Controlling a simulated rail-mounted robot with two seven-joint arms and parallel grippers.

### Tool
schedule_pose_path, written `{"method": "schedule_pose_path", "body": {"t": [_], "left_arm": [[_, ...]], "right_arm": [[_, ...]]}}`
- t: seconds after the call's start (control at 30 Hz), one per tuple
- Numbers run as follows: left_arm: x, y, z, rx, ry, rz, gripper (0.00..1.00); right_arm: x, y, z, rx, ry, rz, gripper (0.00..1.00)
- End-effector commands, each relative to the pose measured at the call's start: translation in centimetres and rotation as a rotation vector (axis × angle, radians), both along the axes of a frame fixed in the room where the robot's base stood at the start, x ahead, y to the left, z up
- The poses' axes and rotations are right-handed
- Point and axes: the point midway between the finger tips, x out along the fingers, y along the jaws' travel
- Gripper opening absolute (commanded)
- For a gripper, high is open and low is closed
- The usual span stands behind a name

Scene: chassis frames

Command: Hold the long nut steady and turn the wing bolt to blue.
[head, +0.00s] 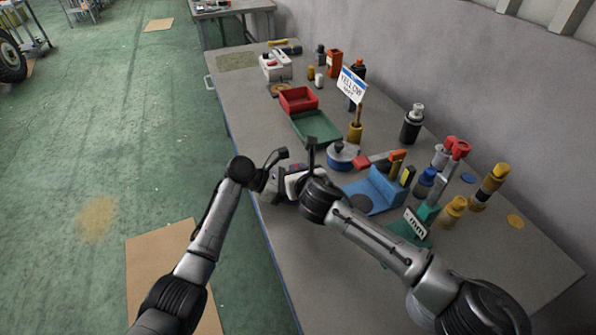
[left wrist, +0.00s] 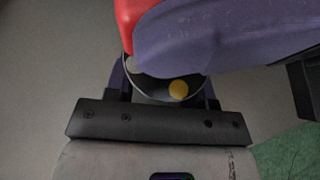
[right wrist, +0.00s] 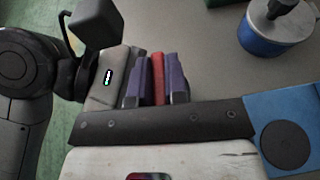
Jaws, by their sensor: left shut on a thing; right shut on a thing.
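My left gripper (left wrist: 164,92) is shut on a dark round part, which I take for the long nut (left wrist: 155,88). Its face shows a yellow dot and a pale dot; no blue mark shows. A red piece, likely the wing bolt's wing (left wrist: 137,14), stands over it at the top of the left wrist view. A large purple finger covers the rest. My right gripper (right wrist: 156,84) is shut on this red wing (right wrist: 157,72), a narrow strip between its purple fingers. In the head view both grippers meet near the bench's left edge, and the parts are hidden there.
The grey bench (head: 262,115) runs away from me. Right of my grippers are a blue bracket (head: 383,183) and a blue round pot (head: 342,160). Red (head: 298,99) and green (head: 315,127) trays lie beyond. A card reading YELLOW (head: 352,86) and several red-topped pieces stand right.

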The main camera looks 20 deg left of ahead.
Motion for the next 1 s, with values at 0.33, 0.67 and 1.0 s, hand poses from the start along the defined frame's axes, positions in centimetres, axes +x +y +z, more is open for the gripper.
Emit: {"method": "schedule_pose_path", "body": {"t": [0.33,0.67,1.0], "left_arm": [[-0.02,-0.13,0.03,-0.001,-0.002,-0.003,0.36],[-0.02,-0.14,0.07,-0.001,-0.003,-0.004,0.36],[-0.01,-0.11,0.08,-0.001,-0.003,-0.002,0.36]], "right_arm": [[0.03,-0.16,-0.36,-0.003,0.004,0.098,0.00],[-0.01,-0.19,-0.49,-0.004,0.005,0.108,0.00],[0.01,-0.14,-0.33,-0.003,0.003,0.108,0.34]]}}
